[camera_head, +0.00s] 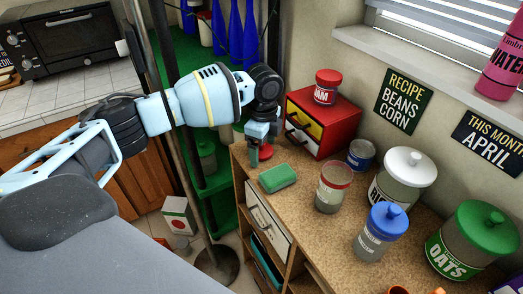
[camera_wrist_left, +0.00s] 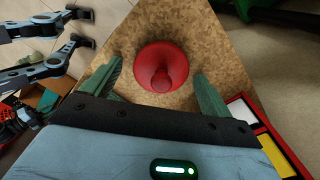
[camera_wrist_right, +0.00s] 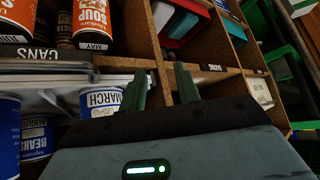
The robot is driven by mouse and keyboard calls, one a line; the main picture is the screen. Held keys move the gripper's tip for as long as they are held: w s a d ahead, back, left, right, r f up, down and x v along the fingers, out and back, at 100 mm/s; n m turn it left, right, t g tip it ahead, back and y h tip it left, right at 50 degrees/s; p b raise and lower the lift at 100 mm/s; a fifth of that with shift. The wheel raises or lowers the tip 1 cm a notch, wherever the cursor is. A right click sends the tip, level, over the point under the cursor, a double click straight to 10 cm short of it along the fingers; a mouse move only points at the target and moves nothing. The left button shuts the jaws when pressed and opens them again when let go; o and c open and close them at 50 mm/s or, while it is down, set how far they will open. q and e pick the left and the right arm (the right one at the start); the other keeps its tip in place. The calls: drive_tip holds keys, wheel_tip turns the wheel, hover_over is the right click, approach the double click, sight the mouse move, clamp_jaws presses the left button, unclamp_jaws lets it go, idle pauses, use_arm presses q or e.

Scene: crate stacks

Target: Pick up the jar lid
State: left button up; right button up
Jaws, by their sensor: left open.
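The jar lid (camera_wrist_left: 162,68) is red and round with a knob on top, and lies on the speckled countertop near its corner. It also shows as a small red patch (camera_head: 265,153) in the head view, partly hidden by my gripper. My left gripper (camera_head: 258,138) is above the lid and points down at it. In the left wrist view its fingers are spread on either side of the lid, with nothing held. My right gripper (camera_wrist_right: 160,84) has its fingers apart and empty, in front of shelf compartments. It is not seen in the head view.
A green sponge-like block (camera_head: 278,177) lies close by on the counter. A red drawer box (camera_head: 338,128) with a jam jar (camera_head: 325,87) on top stands behind. Jars with a red rim (camera_head: 334,188), blue lid (camera_head: 383,232) and white lid (camera_head: 405,178) crowd the counter's right.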

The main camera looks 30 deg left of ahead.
use_arm(q)
drive_tip(key=c, duration=0.9)
drive_tip(key=shift+c, duration=0.6)
use_arm(e)
drive_tip(key=shift+s+f, duration=0.2)
drive_tip(key=shift+s, duration=0.2)
use_arm(q)
drive_tip(key=shift+r, duration=0.1)
